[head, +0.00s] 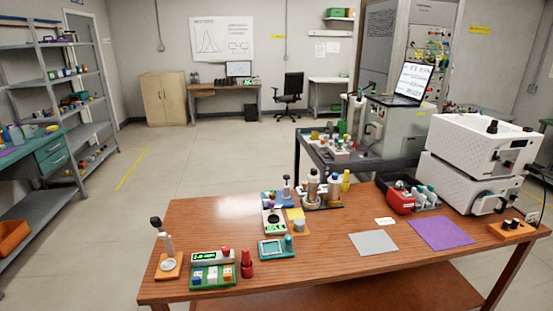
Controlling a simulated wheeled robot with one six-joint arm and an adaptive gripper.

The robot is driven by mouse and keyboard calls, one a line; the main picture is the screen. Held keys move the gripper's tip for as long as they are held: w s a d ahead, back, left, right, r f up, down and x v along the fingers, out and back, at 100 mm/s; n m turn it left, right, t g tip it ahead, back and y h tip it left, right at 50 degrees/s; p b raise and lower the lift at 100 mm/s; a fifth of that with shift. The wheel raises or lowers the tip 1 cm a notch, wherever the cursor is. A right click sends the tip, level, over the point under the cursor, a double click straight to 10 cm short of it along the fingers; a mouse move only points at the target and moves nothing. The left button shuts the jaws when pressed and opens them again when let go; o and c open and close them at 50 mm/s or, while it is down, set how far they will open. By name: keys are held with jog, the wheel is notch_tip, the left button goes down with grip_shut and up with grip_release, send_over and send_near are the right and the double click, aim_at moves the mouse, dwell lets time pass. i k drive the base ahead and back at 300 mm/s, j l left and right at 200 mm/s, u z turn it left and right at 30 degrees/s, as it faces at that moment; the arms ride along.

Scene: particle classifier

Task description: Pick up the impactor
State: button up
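I cannot tell for sure which thing is the impactor. Small upright metal cylinders (313,185) stand on a dark tray near the middle of the wooden table's far edge. A short red stepped piece (247,264) stands upright near the front left, right of a green-framed device (213,271) with a lit display. A small silver round piece (299,225) sits on a yellow-orange pad near the middle. My gripper is not in view, so its state and its place relative to these things do not show.
A black-and-silver stand (165,240) rises at left. A dark cart stands behind. The table's front middle is clear.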

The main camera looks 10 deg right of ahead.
aim_at(334, 188)
jog(key=i+l+u, duration=0.1)
jog(key=l, duration=0.3)
jog(key=i+l+u, duration=0.1)
jog(key=l, duration=0.3)
jog(key=i+l+u, duration=0.15)
jog(key=l, duration=0.25)
jog(key=i+l+u, duration=0.1)
jog(key=l, duration=0.3)
jog(key=i+l+u, duration=0.1)
jog(key=l, duration=0.35)
jog(key=i, duration=0.05)
